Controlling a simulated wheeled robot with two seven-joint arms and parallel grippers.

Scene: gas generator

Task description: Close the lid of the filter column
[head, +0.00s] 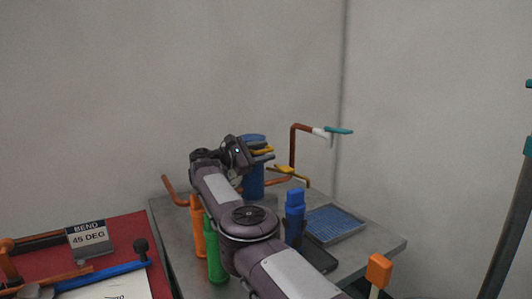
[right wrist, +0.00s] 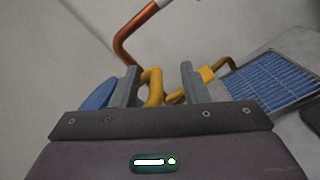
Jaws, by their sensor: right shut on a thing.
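The filter column (head: 253,187) is a blue cylinder standing at the back of the metal table, partly hidden by my right arm. Its blue lid (head: 253,137) shows at the top, and a blue rounded edge also shows in the right wrist view (right wrist: 99,95) beside the left finger. My right gripper (head: 263,155) is at the column's top. In the right wrist view, its two grey fingers (right wrist: 160,86) are on either side of a yellow handle (right wrist: 153,88), and it is shut on it. I cannot tell whether the lid is fully seated. My left gripper is not in view.
A copper pipe (head: 292,148) with a teal-ended arm rises behind the column. Orange (head: 198,225) and green (head: 216,262) cylinders stand left of my arm. A blue bottle (head: 294,215) and a blue-grid tray (head: 334,224) are to the right. A red bench (head: 125,229) is at left.

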